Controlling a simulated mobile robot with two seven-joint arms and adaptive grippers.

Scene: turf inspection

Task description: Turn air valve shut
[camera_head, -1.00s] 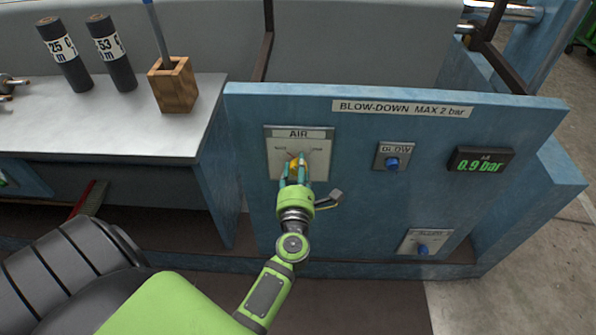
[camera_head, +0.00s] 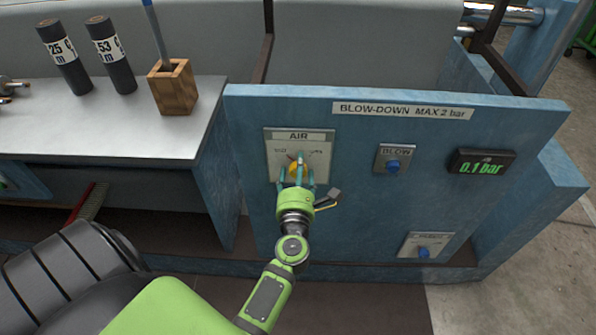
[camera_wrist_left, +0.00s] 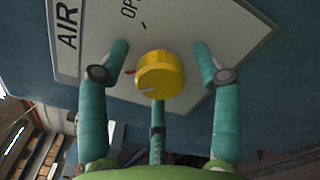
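The yellow air valve knob (camera_head: 295,167) sits on the pale AIR plate (camera_head: 314,151) of the blue panel. In the left wrist view the yellow knob (camera_wrist_left: 160,75) shows a white line on its lower left side and a small red mark beside it. My left gripper (camera_head: 296,179) is in front of the knob. Its teal fingers are spread around the knob with visible gaps on both sides, and a third finger is below it. The display (camera_head: 481,163) at the right reads 0.1 bar in green. My right gripper is not in view.
A blue BLOW button (camera_head: 393,166) and a lower blue button (camera_head: 424,252) are on the same panel. A label above reads BLOW-DOWN MAX 2 bar (camera_head: 402,110).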

